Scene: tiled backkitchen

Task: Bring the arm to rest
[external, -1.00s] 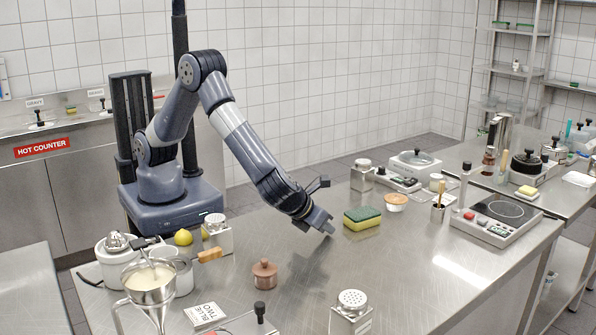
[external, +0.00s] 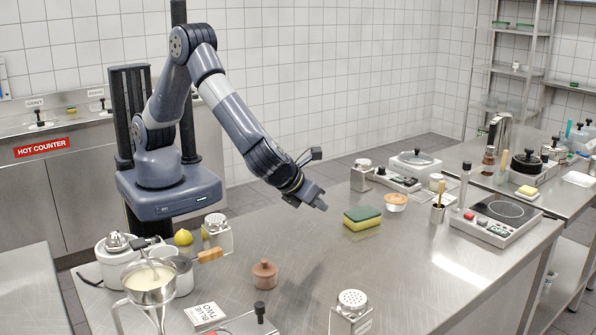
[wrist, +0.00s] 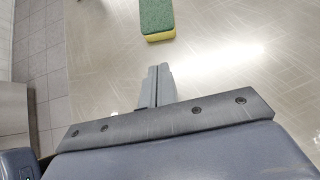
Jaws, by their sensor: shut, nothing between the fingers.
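My gripper (external: 318,202) is shut and empty. It hangs in the air above the steel table (external: 330,262), to the left of a green and yellow sponge (external: 363,218), and does not touch it. In the wrist view the two fingers of my gripper (wrist: 159,72) lie together with nothing between them. The sponge (wrist: 156,18) lies beyond the fingertips there, at the top edge, partly cut off by the frame.
A small brown lidded pot (external: 264,275) and a shaker (external: 352,312) stand nearer the camera. A small bowl (external: 396,201) and a hotplate (external: 500,215) are to the right. The table's middle is clear.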

